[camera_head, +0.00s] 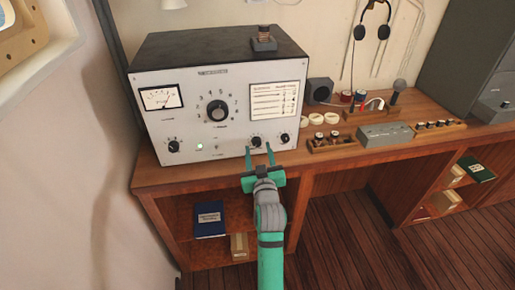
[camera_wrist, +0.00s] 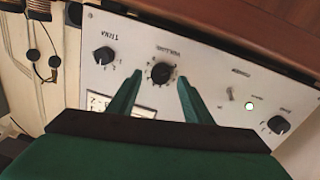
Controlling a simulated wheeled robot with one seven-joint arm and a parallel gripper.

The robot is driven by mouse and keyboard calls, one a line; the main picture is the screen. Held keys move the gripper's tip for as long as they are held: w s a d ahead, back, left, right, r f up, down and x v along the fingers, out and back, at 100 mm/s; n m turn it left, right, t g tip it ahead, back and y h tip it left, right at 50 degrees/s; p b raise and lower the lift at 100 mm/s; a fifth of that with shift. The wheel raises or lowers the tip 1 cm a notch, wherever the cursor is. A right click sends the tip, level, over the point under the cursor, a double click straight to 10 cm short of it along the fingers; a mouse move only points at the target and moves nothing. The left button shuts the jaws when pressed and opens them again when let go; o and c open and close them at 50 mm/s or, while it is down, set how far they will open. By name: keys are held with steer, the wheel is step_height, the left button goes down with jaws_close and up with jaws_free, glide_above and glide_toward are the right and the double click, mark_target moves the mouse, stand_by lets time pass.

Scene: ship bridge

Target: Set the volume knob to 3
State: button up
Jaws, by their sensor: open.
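A small black knob (camera_head: 256,141) sits low on the white radio panel, right of centre; I take it for the volume knob. It also shows in the wrist view (camera_wrist: 161,73), with a ring of marks; its label is upside down and too small to read surely. I cannot tell which number its pointer is at. My gripper (camera_head: 259,149) is open, its two green fingers pointing at the panel. In the wrist view, the gripper (camera_wrist: 160,80) has one finger on each side of the knob; I cannot tell whether they touch it.
Another black knob (camera_head: 285,138) is close on the right. A toggle switch (camera_wrist: 230,92), a lit lamp (camera_wrist: 250,106) and a knob (camera_head: 173,146) are on the panel's left. A large dial (camera_head: 216,111) is above. The wooden desk edge (camera_head: 225,180) runs below the panel.

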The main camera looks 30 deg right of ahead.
steer(key=shift+x, duration=1)
steer(key=shift+a, duration=0.1)
steer(key=c, duration=1.1)
steer(key=shift+o, duration=0.2)
